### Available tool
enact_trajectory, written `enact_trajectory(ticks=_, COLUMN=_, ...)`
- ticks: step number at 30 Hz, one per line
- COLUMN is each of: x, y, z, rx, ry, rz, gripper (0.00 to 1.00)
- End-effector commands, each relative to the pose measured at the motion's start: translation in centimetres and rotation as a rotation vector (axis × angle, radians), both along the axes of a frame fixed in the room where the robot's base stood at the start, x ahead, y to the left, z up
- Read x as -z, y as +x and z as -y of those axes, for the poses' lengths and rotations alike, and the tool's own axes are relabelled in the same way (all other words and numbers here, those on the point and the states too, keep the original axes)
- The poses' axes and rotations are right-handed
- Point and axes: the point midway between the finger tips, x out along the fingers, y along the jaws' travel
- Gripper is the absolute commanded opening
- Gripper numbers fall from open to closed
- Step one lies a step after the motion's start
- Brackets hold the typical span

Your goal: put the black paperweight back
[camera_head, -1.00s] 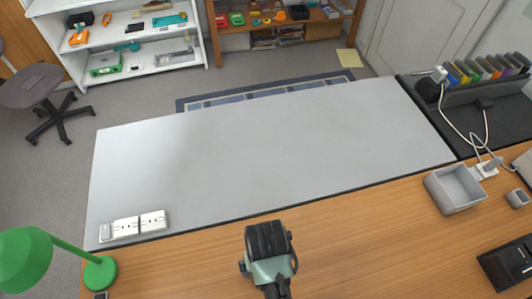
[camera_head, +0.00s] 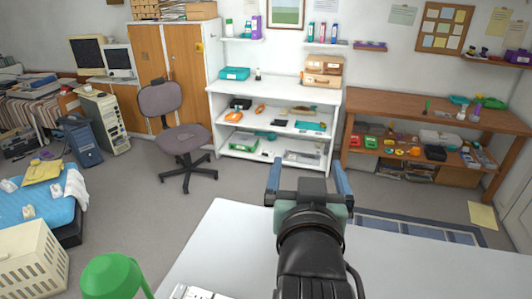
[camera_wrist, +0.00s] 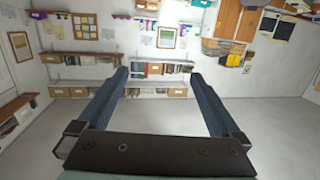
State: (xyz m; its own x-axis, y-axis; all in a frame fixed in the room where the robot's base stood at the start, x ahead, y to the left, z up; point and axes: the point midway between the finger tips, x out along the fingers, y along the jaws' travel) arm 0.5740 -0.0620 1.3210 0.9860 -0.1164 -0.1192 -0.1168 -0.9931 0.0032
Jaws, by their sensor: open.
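My gripper (camera_head: 308,182) is raised in front of the head camera, above the pale grey table (camera_head: 215,235). Its two blue fingers are spread apart with nothing between them, and the wrist view also shows the open gripper (camera_wrist: 160,76) empty. I cannot make out a black paperweight for certain in either view. A small black object (camera_head: 240,103) sits on the white shelf unit, and another black object (camera_head: 435,153) lies on the wooden shelf at right; both are too small to identify.
A green lamp (camera_head: 112,275) stands at the near left. An office chair (camera_head: 180,138), a cream crate (camera_head: 32,265) and a blue cushioned piece (camera_head: 40,205) are on the left. Grey floor lies open between the table and the white shelf unit (camera_head: 212,120).

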Motion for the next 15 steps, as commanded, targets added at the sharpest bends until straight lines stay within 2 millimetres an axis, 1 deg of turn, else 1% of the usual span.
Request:
enact_trajectory(ticks=1, x=-5.5, y=-0.6, z=-1.2, rx=-0.020, ry=-0.015, rz=0.152, gripper=1.00)
enact_trajectory(ticks=2, x=-8.5, y=-1.2, z=-1.8, rx=-0.030, ry=-0.023, rz=0.236, gripper=1.00)
enact_trajectory(ticks=3, x=-12.1, y=-2.3, z=-2.5, rx=-0.043, ry=-0.031, rz=0.344, gripper=1.00)
enact_trajectory(ticks=5, x=-16.9, y=-4.3, z=-3.6, rx=-0.061, ry=-0.040, rz=0.494, gripper=1.00)
enact_trajectory(ticks=6, x=-19.7, y=-5.8, z=-4.2, rx=-0.072, ry=-0.045, rz=0.584, gripper=1.00)
enact_trajectory(ticks=9, x=-24.8, y=-9.5, z=-5.4, rx=-0.093, ry=-0.051, rz=0.767, gripper=1.00)
enact_trajectory(ticks=10, x=-25.9, y=-10.4, z=-5.6, rx=-0.098, ry=-0.051, rz=0.807, gripper=1.00)
enact_trajectory(ticks=12, x=-27.6, y=-12.1, z=-6.0, rx=-0.106, ry=-0.053, rz=0.880, gripper=1.00)
enact_trajectory(ticks=15, x=-28.8, y=-13.3, z=-6.3, rx=-0.111, ry=-0.053, rz=0.930, gripper=1.00)
